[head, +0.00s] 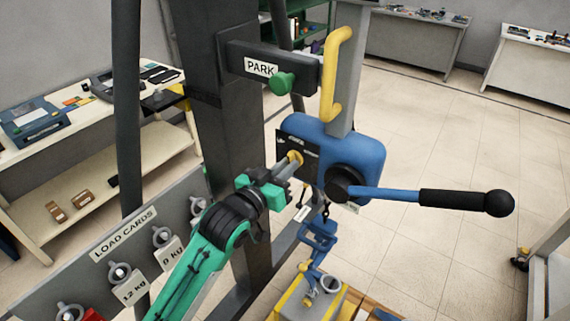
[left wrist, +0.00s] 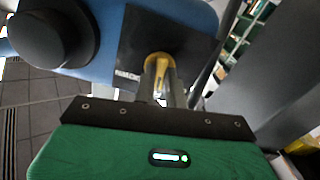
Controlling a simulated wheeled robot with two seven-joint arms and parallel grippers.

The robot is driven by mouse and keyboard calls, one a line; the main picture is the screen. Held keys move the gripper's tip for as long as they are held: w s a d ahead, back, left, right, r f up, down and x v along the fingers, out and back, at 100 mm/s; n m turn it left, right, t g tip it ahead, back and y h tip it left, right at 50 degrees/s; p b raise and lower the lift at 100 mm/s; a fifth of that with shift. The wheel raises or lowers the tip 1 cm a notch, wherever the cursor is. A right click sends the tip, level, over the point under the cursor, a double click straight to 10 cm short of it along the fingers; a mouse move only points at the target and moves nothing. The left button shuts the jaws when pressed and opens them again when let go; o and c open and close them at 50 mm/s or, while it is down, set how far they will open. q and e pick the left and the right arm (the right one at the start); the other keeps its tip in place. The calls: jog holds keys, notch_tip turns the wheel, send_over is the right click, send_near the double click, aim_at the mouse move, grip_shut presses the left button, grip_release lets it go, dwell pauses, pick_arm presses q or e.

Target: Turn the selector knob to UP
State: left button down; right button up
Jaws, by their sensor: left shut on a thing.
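The selector knob (head: 296,157) is small and yellow. It sits on a black plate (head: 284,143) on the left face of the blue hoist body (head: 360,150). My left gripper (head: 289,167) reaches it from the lower left and is shut on it. In the left wrist view the yellow knob (left wrist: 158,68) shows between the two grey fingers. The plate's white lettering is too small or too hidden to read, so the knob's setting cannot be told. My right gripper is not in view.
A blue lever with a black grip (head: 455,199) sticks out right from the hoist. A green-knobbed PARK bracket (head: 262,67) and yellow handle (head: 338,75) are above. A chain and blue hook (head: 318,235) hang below, over a yellow load (head: 300,300). A LOAD CARDS board (head: 130,240) stands lower left.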

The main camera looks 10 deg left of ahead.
pick_arm(q)
jog(key=shift+r+n+p, duration=0.1)
jog(key=shift+n+p, duration=2)
jog(key=shift+n, duration=0.9)
jog(key=c, duration=1.5)
grip_release()
jog(key=shift+o, duration=0.2)
